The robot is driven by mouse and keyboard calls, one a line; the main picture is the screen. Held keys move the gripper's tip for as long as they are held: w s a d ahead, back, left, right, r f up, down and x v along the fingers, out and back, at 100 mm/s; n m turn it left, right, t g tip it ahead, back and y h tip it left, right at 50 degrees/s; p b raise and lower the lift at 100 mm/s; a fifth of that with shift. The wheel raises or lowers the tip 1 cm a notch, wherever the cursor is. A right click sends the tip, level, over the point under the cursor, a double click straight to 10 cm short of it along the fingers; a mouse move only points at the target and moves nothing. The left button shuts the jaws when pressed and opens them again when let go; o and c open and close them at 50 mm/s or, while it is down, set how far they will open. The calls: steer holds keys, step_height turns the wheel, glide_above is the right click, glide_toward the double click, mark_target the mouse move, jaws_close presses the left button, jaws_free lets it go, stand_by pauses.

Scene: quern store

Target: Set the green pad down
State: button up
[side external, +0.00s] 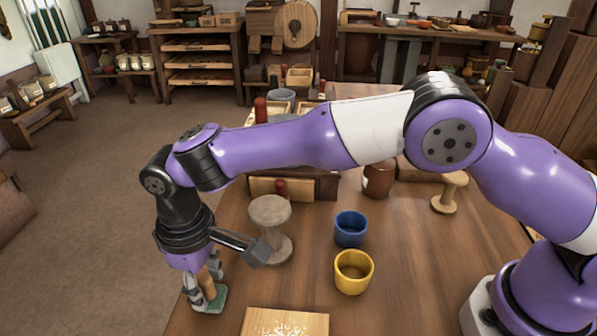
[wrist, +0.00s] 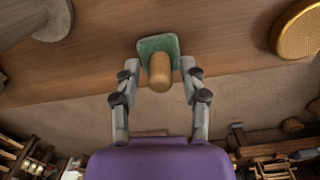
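The green pad (side external: 221,295) lies flat on the wooden table close to its left edge. A tan wooden handle (side external: 214,266) stands up from it. In the wrist view the pad (wrist: 150,44) is ahead of the fingers, with the round handle (wrist: 159,72) pointing toward the camera. My gripper (side external: 207,296) is down at the pad, pointing downward. In the wrist view my gripper (wrist: 160,70) has its two fingers apart, one on each side of the handle, with a visible gap on both sides. The side view partly hides the pad behind the fingers.
A wooden spool-shaped stand (side external: 270,212) is just right of my gripper. A blue cup (side external: 350,230) and a yellow cup (side external: 353,272) stand farther right. A board with pale grains (side external: 258,322) lies at the front. The table edge is close on the left.

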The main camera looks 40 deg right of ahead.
mark_target(203, 279)
steer(key=shift+r, duration=0.1)
step_height(203, 279, up, 11)
steer(key=w+d+r+m+t, duration=0.1)
steer(key=d+r+m, duration=0.1)
steer(key=d+r, duration=0.55)
steer(key=s+d+m+t, duration=0.1)
steer(key=s+d, duration=0.1)
steer(key=d, duration=0.3)
steer(key=s+d+m+t+y, duration=0.1)
steer(key=s+d, duration=0.2)
steer(key=d, duration=0.3)
steer(key=s+d+m+t, duration=0.1)
steer(key=s+d, duration=0.1)
steer(key=d, duration=0.3)
steer(key=s+d+f+m+t+h, duration=0.1)
steer(key=s+d+f+m, duration=0.1)
steer(key=s+d+f, duration=0.2)
steer(key=s+d, duration=0.2)
steer(key=shift+s+t, duration=0.3)
steer(key=shift+s, duration=0.05)
